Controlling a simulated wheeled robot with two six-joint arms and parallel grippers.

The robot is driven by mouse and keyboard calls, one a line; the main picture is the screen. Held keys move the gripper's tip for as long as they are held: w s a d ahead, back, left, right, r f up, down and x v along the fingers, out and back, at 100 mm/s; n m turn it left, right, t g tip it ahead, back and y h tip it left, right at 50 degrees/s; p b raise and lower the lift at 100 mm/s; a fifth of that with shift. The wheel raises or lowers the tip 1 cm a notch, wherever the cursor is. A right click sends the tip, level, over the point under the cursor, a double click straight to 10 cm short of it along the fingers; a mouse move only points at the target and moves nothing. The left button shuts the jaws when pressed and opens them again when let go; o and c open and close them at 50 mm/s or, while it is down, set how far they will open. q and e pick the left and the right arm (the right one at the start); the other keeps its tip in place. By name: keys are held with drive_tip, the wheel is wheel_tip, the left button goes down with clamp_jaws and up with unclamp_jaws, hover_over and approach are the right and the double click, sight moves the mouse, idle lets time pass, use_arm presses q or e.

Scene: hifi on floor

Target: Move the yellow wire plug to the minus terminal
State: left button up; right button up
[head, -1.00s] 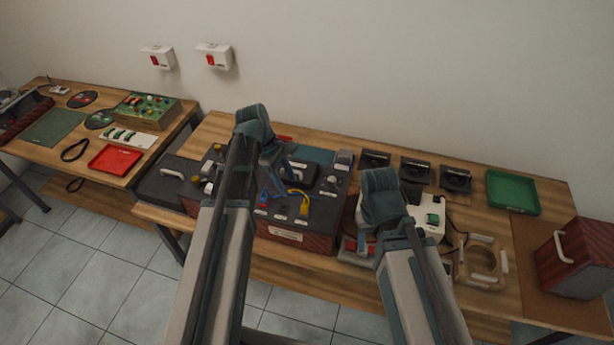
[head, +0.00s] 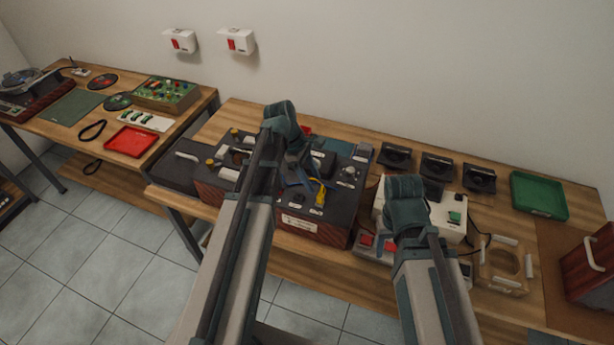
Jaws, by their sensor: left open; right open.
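The yellow wire plug (head: 320,194) stands on the dark top of the wood-sided hifi box (head: 330,231), near its front edge, with its yellow lead curving back. Small white labels lie around it, too small to read, so I cannot tell which terminal is minus. My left gripper (head: 302,172) is open above the box, just left of and behind the yellow plug, apparently empty; its fingertips are hard to make out. A blue part beside it is mostly hidden by my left arm. My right gripper (head: 405,205) is over the white device, its fingers largely hidden by its own wrist.
The white device (head: 450,205) with red buttons stands right of the box. Several black holders (head: 437,167) line the back, with a green tray (head: 538,194) further right. A wooden frame (head: 505,265) lies at front right. A red tray (head: 131,141) is on the left table.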

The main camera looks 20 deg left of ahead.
sight(320, 196)
use_arm(q)
drive_tip(key=b+x, duration=0.6)
drive_tip(key=x, duration=0.1)
drive_tip(key=shift+d+f, duration=0.1)
drive_tip(key=shift+f, duration=0.25)
use_arm(e)
wheel_tip(320, 196, down, 7)
use_arm(q)
drive_tip(key=shift+r, duration=0.1)
clamp_jaws()
idle(1.3)
drive_tip(key=shift+r+p, duration=0.65)
drive_tip(key=shift+p, duration=0.05)
use_arm(e)
drive_tip(key=shift+r, duration=0.65)
use_arm(q)
drive_tip(key=shift+r+p, duration=1.6)
drive_tip(key=shift+p, duration=0.05)
use_arm(e)
wheel_tip(320, 196, up, 3)
drive_tip(key=shift+r, duration=0.15)
